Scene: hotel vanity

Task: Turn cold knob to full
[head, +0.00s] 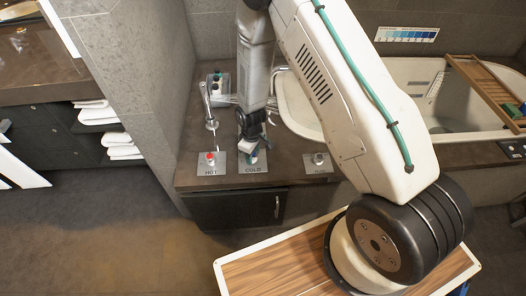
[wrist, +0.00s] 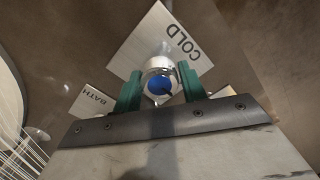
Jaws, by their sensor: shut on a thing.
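The cold knob (wrist: 159,84) is a silver knob with a blue cap, on a plate (wrist: 172,32) marked COLD. In the wrist view it sits between the two green fingers of my gripper (wrist: 160,90), which is shut on it. A dark line marks the blue cap. In the head view my gripper (head: 252,156) reaches down over the COLD plate (head: 253,169) and mostly hides the knob.
The red-capped hot knob (head: 210,158) stands left of the cold plate. Another knob (head: 318,158) on a plate is to the right. A faucet (head: 209,108) stands behind the hot knob. The bathtub (head: 410,75) is at the back right.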

